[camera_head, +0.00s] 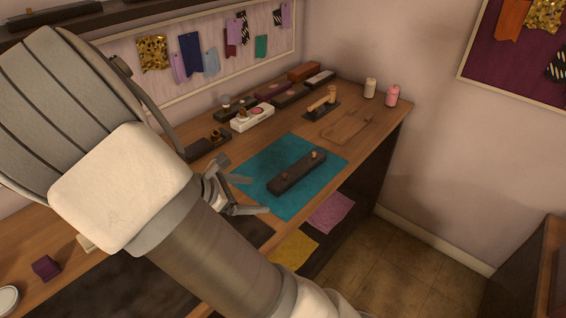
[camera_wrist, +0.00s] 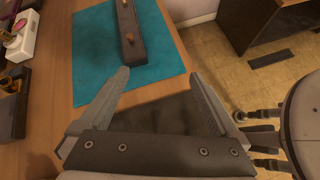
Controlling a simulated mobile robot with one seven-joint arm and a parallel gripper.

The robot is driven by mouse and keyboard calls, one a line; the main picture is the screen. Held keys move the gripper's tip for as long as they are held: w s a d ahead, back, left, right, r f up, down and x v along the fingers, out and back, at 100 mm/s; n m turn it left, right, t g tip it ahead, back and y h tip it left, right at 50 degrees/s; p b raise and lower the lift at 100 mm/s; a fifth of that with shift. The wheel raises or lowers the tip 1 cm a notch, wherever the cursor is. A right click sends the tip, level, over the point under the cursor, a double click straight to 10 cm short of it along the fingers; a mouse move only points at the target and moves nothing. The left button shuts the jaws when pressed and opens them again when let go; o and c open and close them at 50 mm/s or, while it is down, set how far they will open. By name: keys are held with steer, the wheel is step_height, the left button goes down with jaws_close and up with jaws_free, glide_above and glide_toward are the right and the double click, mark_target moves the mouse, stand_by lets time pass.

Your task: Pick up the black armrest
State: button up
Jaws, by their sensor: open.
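The black armrest, a long dark bar with two small brass-coloured pegs on top, lies flat on the teal mat (camera_head: 262,188). I see the whole bar (camera_head: 290,177) in the head view. In the wrist view the near part of the bar (camera_wrist: 131,30) shows at the top, on the mat (camera_wrist: 92,58), and its far end is cut off. My gripper (camera_head: 258,195) is open and empty. It is near the left front side of the mat, apart from the bar. In the wrist view its fingers (camera_wrist: 160,76) are spread, with the bar beyond them.
Several small dark boxes and a white box (camera_head: 252,119) stand along the back of the wooden desk. A wooden tool on a dark stand (camera_head: 321,104) and two candles (camera_head: 392,96) are at the far right. Pink cloth (camera_head: 331,211) and yellow cloth (camera_head: 296,246) lie below the front edge.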

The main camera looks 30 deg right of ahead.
mark_target(282, 180)
steer(key=w+n, duration=0.1)
steer(key=w+f+n+t+h, duration=0.1)
steer(key=n, duration=0.1)
steer(key=w+f+n+t+h+b, duration=0.1)
steer(key=w, duration=0.1)
steer(key=shift+a+f, duration=0.1)
steer(key=shift+a, duration=0.25)
steer(key=shift+h, duration=0.3)
steer(key=b+x, duration=0.3)
steer(key=x, duration=0.9)
steer(key=shift+w, duration=0.15)
steer(key=b+x, duration=0.1)
steer(key=x, duration=0.3)
steer(key=shift+f+b, duration=0.15)
steer(key=shift+b, duration=0.15)
steer(key=shift+w+d+f, duration=0.1)
steer(key=shift+d, duration=0.45)
jaws_close()
